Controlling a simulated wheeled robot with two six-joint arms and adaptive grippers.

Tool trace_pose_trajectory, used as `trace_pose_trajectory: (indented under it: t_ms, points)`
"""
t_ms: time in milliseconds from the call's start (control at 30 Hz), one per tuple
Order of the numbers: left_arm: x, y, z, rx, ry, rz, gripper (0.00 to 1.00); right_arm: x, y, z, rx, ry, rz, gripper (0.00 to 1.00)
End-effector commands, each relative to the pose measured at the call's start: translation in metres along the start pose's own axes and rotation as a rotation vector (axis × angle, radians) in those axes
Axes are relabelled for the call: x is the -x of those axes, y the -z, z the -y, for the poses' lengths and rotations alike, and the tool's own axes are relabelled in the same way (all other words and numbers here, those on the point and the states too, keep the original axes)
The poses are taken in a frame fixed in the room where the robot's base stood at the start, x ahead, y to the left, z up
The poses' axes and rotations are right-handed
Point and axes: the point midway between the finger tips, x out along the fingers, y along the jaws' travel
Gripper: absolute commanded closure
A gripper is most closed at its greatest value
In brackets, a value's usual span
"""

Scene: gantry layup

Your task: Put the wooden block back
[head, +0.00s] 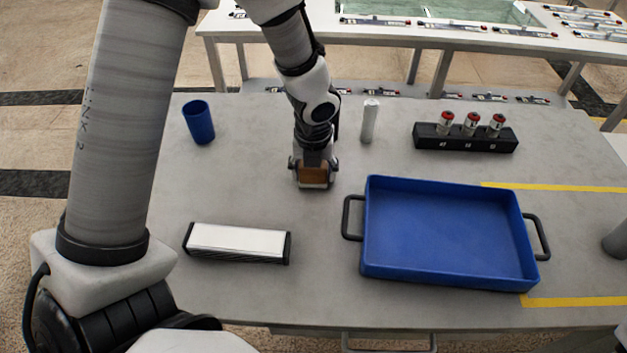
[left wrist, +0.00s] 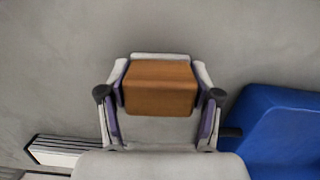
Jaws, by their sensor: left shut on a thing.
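The wooden block (left wrist: 160,88) is brown and box-shaped. It sits between the two fingers of my left gripper (head: 313,178), which is shut on it. In the head view the block (head: 312,173) shows partly behind the fingers, over the grey table left of the blue tray. The left wrist view shows the block between the purple-lined pads of the gripper (left wrist: 160,100). I cannot tell whether the block touches the table. My right gripper is not in view.
A blue tray (head: 368,268) with dark handles is to the right. A white-topped bar (head: 238,241) lies front left. A blue cup (head: 198,122), a silver cylinder (head: 370,121) and a black rack (head: 466,143) with red-capped vials stand at the back. The table between is clear.

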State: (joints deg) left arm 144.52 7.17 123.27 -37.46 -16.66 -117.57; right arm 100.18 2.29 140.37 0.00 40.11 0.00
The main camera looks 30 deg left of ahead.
Motion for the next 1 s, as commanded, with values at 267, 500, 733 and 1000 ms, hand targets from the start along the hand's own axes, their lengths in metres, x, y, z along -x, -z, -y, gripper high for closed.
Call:
trace_pose_trajectory:
  t_ms: [267, 500, 733, 1000]
  points:
    - [-0.002, 0.001, 0.0, 0.0, 0.0, 0.0, 0.8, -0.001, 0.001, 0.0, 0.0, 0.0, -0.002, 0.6]
    - [-0.003, 0.001, 0.0, 0.0, 0.0, 0.0, 0.11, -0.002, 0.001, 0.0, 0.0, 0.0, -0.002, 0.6]
    - [-0.003, 0.001, 0.0, 0.001, 0.0, 0.0, 0.11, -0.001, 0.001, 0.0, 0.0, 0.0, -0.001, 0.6]
    - [0.043, -0.001, 0.0, 0.002, 0.001, 0.003, 0.11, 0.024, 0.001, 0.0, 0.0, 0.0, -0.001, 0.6]
